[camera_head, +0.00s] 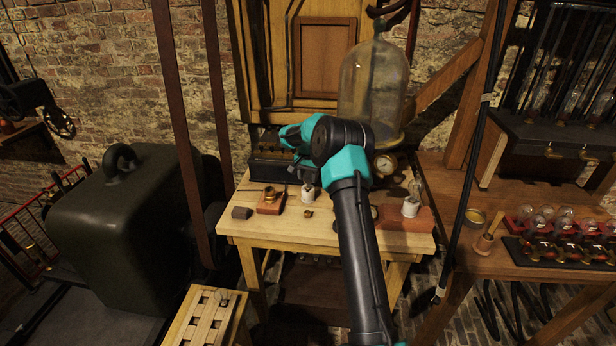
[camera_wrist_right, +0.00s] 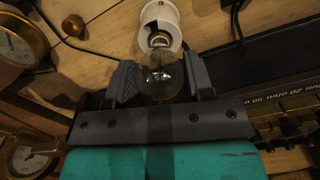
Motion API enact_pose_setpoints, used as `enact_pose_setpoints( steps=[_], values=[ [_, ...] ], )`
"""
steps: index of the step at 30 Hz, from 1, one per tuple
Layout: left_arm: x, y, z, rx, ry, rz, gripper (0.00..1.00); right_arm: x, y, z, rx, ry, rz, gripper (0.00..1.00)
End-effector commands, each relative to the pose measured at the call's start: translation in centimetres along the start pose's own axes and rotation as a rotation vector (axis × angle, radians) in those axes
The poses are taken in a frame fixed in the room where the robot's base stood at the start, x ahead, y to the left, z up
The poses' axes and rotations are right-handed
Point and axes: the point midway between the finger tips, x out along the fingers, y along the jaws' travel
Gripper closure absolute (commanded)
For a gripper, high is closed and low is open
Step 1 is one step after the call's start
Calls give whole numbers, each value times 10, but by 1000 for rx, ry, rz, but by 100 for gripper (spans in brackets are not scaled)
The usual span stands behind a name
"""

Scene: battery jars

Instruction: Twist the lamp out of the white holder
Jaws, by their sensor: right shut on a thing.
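The clear glass lamp (camera_wrist_right: 160,78) is between the two dark fingers of my right gripper (camera_wrist_right: 160,80), which is shut on its bulb. Its brass base points at the mouth of the white holder (camera_wrist_right: 172,14) and overlaps it; how deep it sits I cannot tell. In the head view the white holder (camera_head: 308,194) stands on the wooden table, just below my right gripper (camera_head: 300,176). The lamp is not clear there. A second white holder (camera_head: 411,207) with a clear bulb stands on a reddish board at the right. My left gripper is not in view.
A glass bell jar (camera_head: 372,90) stands behind my right arm. A dark instrument box (camera_head: 262,171) lies along the table's back edge. A brown block with brass (camera_head: 271,204) and a small brass piece (camera_head: 308,213) lie nearby. The table's front (camera_head: 290,236) is clear.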

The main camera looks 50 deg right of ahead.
Motion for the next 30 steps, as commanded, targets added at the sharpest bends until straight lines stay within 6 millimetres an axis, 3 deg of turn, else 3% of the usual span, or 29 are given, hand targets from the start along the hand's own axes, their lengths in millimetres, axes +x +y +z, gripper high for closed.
enact_pose_setpoints(
  steps=[11,24,30],
  values=[
    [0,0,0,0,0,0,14,0,0,0,-29,0,0,81],
    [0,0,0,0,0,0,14,0,0,0,-405,-1,0,81],
    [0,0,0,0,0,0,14,0,0,0,-460,-1,0,81]
  ],
)
